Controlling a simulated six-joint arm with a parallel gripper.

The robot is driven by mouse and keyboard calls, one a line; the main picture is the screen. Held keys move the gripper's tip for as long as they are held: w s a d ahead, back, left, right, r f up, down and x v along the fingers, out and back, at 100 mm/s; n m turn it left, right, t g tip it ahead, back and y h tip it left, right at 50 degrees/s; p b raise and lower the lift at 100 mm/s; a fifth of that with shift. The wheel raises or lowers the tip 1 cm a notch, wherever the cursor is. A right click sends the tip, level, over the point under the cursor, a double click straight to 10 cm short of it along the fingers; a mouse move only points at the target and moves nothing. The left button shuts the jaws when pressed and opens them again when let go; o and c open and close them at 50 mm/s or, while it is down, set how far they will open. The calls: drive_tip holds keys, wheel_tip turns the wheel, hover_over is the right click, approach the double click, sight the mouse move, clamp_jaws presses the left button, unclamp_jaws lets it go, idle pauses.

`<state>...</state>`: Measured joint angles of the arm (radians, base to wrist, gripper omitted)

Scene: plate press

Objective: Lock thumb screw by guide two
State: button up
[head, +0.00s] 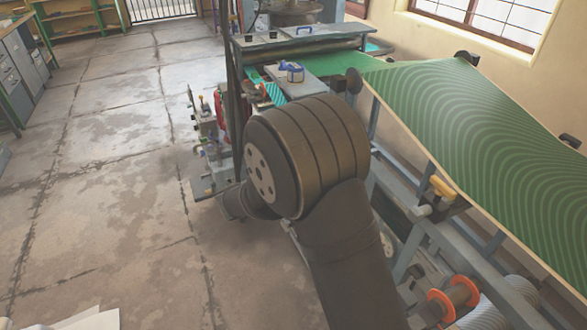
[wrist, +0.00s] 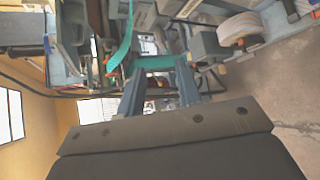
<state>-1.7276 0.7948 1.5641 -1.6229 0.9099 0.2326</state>
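My gripper (wrist: 160,80) shows in the wrist view with its two grey-blue fingers spread apart. I see nothing clearly held between them; a teal strip (wrist: 120,48) and machine parts show beyond the tips. In the head view my arm hides the gripper, so its distance to the press cannot be told. I cannot single out the thumb screw or guide two in either view. Small red and yellow fittings (head: 204,106) sit on the press's left side in the head view. A yellow knob (head: 443,187) is on the frame below the green web.
A wide green patterned web (head: 470,110) slopes along the right. Orange-flanged rollers (head: 453,298) are at lower right. A white roll (wrist: 238,28) shows in the wrist view. The concrete floor (head: 110,190) at left is open.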

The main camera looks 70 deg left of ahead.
drive_tip(key=x, duration=1.2)
clamp_jaws()
